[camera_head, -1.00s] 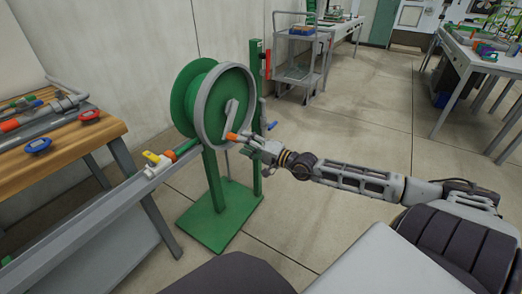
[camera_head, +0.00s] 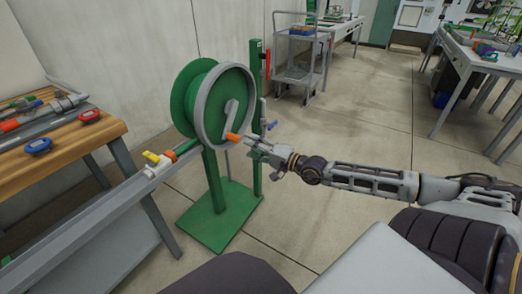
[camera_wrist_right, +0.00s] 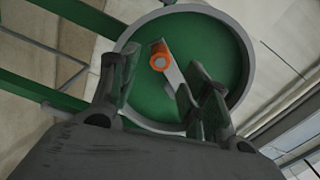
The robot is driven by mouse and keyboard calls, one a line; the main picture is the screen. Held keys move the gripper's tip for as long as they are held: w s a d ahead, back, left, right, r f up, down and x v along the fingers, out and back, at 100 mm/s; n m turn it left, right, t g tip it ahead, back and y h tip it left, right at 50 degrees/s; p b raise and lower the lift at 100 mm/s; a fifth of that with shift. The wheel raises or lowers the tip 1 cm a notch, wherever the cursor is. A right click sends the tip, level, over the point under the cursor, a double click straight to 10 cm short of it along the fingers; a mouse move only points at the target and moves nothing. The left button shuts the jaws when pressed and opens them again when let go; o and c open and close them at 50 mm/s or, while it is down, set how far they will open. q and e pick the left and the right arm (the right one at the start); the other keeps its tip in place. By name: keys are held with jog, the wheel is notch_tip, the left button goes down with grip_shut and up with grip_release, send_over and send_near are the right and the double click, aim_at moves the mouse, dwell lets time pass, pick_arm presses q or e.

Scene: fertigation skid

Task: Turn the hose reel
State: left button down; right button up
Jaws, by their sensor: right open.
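The hose reel (camera_head: 184,103) is a green drum with a grey rim, on a green post and base plate. Its grey crank arm carries an orange handle (camera_head: 233,137) that points out toward my right gripper. My right gripper (camera_head: 251,142) is open and empty, just right of the handle's end and apart from it. In the right wrist view, the handle (camera_wrist_right: 159,58) shows beyond the open fingers (camera_wrist_right: 160,90), with the reel's green face behind. My left gripper is not in view.
A wooden-topped bench (camera_head: 75,147) with blue and red gauges stands at the left. A grey cart (camera_head: 300,65) stands behind. Open floor lies right of the reel.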

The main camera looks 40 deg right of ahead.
jog(key=shift+v, duration=1.05)
jog(key=shift+s+d, duration=0.1)
jog(key=shift+s, duration=0.2)
jog(key=shift+r, duration=0.1)
